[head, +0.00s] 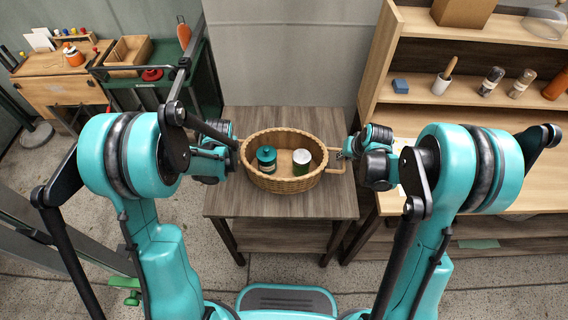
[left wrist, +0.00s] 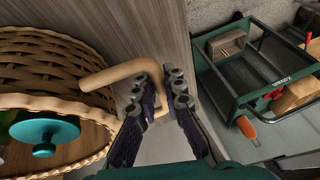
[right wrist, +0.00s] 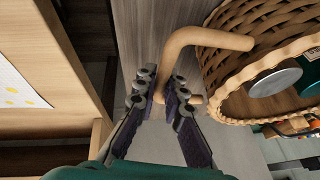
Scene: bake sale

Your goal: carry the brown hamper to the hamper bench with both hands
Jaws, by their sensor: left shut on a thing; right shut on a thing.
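The brown hamper (head: 283,184) is a woven oval basket, upright and level at the centre of the head view. Inside it are a teal-lidded jar (head: 266,160) and a white-topped can (head: 301,160). It is over the top of a grey-brown wooden bench (head: 335,122); I cannot tell if its base touches. My left gripper (left wrist: 163,92) is shut on the hamper's left handle (left wrist: 118,74). My right gripper (right wrist: 164,94) is shut on the right handle (right wrist: 205,38). In the head view the left fingertips are mostly hidden by my arm.
A pale wooden shelf unit (head: 390,60) with a counter stands close on the right, holding several bottles and a mortar. A green cart (head: 200,88) stands at the left behind my left arm, beside a small wooden table (head: 75,92). A grey wall panel rises behind the bench.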

